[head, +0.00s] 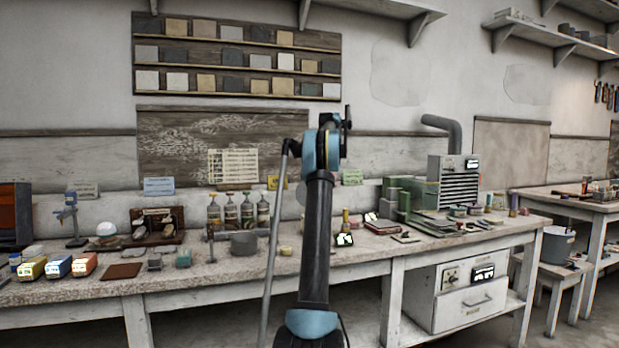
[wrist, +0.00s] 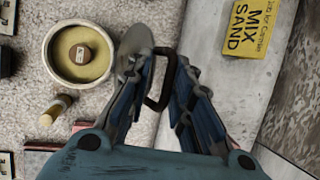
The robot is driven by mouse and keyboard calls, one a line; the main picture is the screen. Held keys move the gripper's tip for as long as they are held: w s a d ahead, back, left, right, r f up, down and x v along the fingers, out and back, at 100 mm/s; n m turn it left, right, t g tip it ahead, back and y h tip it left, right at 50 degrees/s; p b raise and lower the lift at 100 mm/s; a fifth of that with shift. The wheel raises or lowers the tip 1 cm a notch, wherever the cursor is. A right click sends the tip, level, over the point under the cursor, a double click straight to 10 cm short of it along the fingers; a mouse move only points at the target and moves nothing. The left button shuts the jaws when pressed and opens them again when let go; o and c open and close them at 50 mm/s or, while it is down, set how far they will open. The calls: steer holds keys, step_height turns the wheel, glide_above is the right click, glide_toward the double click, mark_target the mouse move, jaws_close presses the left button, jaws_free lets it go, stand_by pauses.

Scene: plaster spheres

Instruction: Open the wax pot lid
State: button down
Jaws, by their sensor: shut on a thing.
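In the wrist view, a round pale pot (wrist: 49,65) stands open, with yellow wax-like contents and a small brown block in it. A grey disc-like lid (wrist: 133,42) stands tilted up at the pot's right edge, seen nearly edge-on. A dark loop handle (wrist: 164,95) extends from it between the fingers of my gripper (wrist: 157,68), which is shut on the handle. In the head view my arm hides the gripper fingers and the pot. A grey rounded edge that looks like the lid (head: 301,193) shows just left of the arm.
A small wooden-topped tool (wrist: 55,109) lies below the pot. Bottles (head: 231,211) and a grey bowl (head: 243,243) stand left of my arm on the bench; green boxes (head: 403,197) stand right.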

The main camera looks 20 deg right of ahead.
steer(key=shift+w+a+f, duration=0.1)
steer(key=shift+w, duration=0.25)
steer(key=c, duration=1.8)
jaws_free()
steer(key=shift+o, duration=0.2)
steer(key=shift+w, duration=0.1)
steer(key=v, duration=0.7)
